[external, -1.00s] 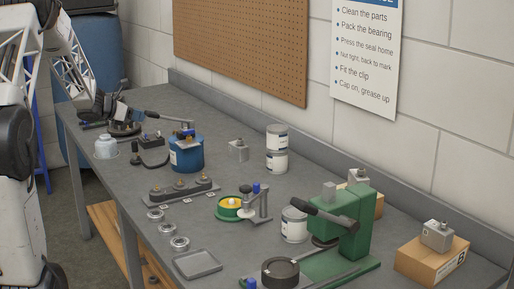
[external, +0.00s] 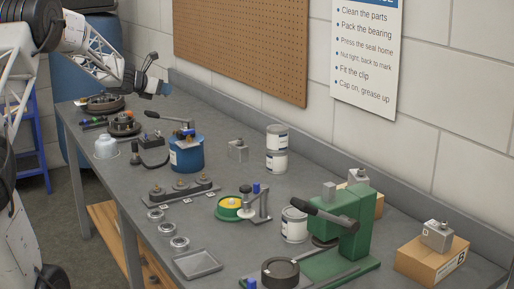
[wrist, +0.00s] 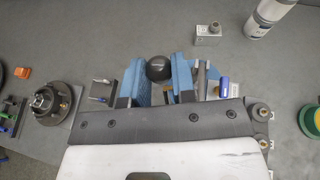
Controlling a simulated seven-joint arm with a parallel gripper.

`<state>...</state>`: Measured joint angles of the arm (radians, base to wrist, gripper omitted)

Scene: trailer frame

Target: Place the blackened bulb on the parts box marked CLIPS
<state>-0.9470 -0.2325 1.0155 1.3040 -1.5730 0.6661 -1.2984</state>
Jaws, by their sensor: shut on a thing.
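My gripper (external: 160,86) is raised over the far end of the bench in the external view. In the wrist view its blue fingers (wrist: 159,76) are closed around a dark round thing with a pale mark, which appears to be the blackened bulb (wrist: 157,68). The bulb cannot be made out in the external view. One cardboard box (external: 429,264) is at the front right with a metal block on top. Another box (external: 358,179) is partly hidden behind the green press. I cannot read CLIPS on either box.
White cans (external: 277,150), a blue can (external: 186,155), a grey block (external: 238,150) and a green-yellow fixture (external: 230,207) stand along the bench. Dark hubs (external: 122,126) lie at the far left.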

